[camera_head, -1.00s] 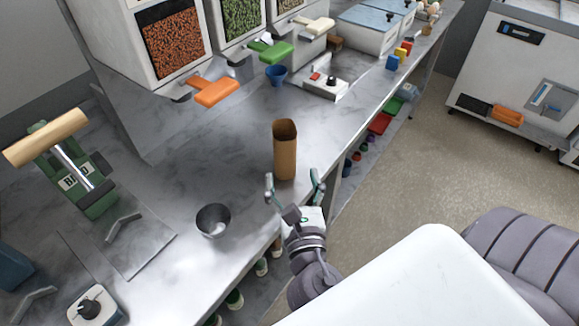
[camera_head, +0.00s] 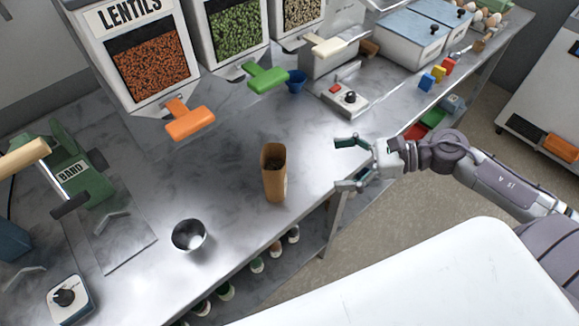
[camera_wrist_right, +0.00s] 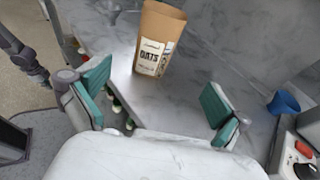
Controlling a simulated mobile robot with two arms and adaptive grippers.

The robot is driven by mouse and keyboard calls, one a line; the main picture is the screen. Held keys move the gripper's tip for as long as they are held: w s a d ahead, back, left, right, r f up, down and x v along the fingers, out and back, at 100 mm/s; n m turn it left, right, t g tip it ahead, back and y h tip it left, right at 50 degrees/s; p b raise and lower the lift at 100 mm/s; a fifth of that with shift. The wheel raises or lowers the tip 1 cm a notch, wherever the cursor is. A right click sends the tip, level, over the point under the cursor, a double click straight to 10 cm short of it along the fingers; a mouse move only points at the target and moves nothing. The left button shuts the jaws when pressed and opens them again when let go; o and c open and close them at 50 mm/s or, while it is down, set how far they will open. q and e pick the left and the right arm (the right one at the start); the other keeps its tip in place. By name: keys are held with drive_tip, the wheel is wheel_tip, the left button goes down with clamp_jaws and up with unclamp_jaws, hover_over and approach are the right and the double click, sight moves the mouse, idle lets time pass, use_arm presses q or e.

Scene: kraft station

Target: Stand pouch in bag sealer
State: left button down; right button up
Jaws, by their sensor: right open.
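The brown kraft pouch (camera_head: 274,176) stands upright on the metal counter, its top open and something dark inside. In the right wrist view the pouch (camera_wrist_right: 155,38) carries a white label reading OATS. My right gripper (camera_head: 350,163) is open and empty, to the right of the pouch and apart from it, fingers pointing toward it. In the right wrist view the pouch stands beyond the spread teal finger pads. A white unit with a red button and black knob (camera_head: 346,98) stands further back; I cannot tell for sure that it is the bag sealer. My left gripper is not in view.
A metal cup (camera_head: 189,236) stands left of the pouch, near the front edge. Dispensers with an orange handle (camera_head: 190,122) and green handle (camera_head: 266,78) overhang the back. A blue cup (camera_head: 296,81) stands behind. Counter around the pouch is clear.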

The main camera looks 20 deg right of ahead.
sight(274, 171)
drive_tip(key=p+x, duration=0.1)
drive_tip(key=x, duration=0.3)
drive_tip(key=p+x, duration=0.1)
drive_tip(key=x, duration=0.3)
drive_tip(key=shift+s+a+r+p, duration=0.1)
drive_tip(key=shift+a+p, duration=0.3)
drive_tip(key=shift+a, duration=0.35)
drive_tip(key=p+x, duration=0.3)
drive_tip(key=x, duration=0.1)
drive_tip(key=shift+w+a, duration=0.15)
drive_tip(key=shift+w, duration=0.1)
drive_tip(key=shift+a+f, duration=0.15)
drive_tip(key=shift+f, duration=0.05)
drive_tip(key=c, duration=1.2)
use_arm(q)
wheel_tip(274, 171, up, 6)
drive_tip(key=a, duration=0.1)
use_arm(e)
drive_tip(key=shift+c, duration=1)
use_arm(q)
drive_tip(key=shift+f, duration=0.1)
use_arm(e)
drive_tip(key=shift+r, duration=0.15)
